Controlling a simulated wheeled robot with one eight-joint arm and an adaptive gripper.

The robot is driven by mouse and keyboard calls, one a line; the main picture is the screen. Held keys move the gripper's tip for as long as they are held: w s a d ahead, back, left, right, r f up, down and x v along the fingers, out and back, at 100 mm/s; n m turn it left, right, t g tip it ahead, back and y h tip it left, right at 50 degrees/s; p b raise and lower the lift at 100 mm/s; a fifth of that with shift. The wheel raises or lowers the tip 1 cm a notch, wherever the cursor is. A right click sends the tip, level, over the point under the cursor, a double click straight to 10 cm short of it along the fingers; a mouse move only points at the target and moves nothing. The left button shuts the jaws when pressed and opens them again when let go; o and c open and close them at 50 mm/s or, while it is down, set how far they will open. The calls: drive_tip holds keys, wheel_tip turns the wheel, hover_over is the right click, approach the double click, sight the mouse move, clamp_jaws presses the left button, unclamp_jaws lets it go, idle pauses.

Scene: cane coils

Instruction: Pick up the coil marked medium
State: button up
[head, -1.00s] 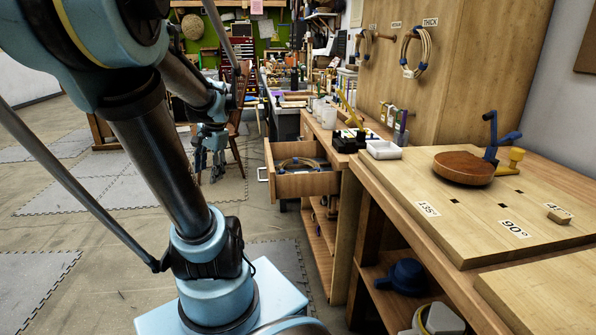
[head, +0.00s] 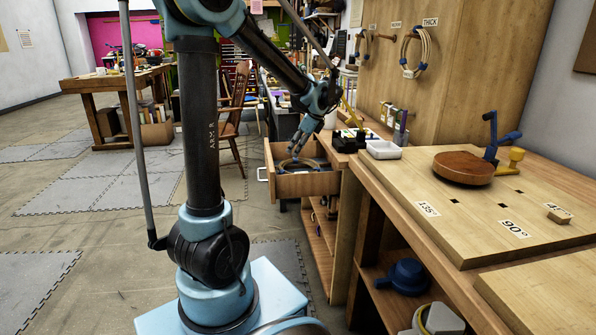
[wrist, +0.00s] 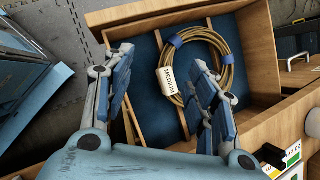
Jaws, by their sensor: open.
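The coil marked medium (wrist: 231,66) is a tan cane ring with blue ties and a white tag (wrist: 177,85) reading MEDIUM. It lies in the open drawer (wrist: 271,50), which is lined in blue and has wooden dividers. In the head view the coil shows only partly in the drawer (head: 308,184). My gripper (wrist: 160,90) is open above the drawer. In the wrist view its right finger overlaps the near edge of the coil, and its left finger is to the left of the coil. I cannot tell whether the right finger touches it.
Another coil (head: 404,52) hangs under the THICK label on the upright board. The workbench (head: 455,215) right of the drawer holds a white tray (head: 383,150) and a brown round block (head: 463,168). A chair (head: 232,115) stands left beyond the drawer; open floor lies left.

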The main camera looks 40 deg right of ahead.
drive_tip(key=s+d+f+m, duration=0.1)
drive_tip(key=s+d+m, duration=0.1)
drive_tip(key=d, duration=0.2)
drive_tip(key=x, duration=1.7)
drive_tip(key=shift+w+d+r, duration=0.1)
drive_tip(key=shift+w+r, duration=0.1)
drive_tip(key=shift+w, duration=0.1)
clamp_jaws()
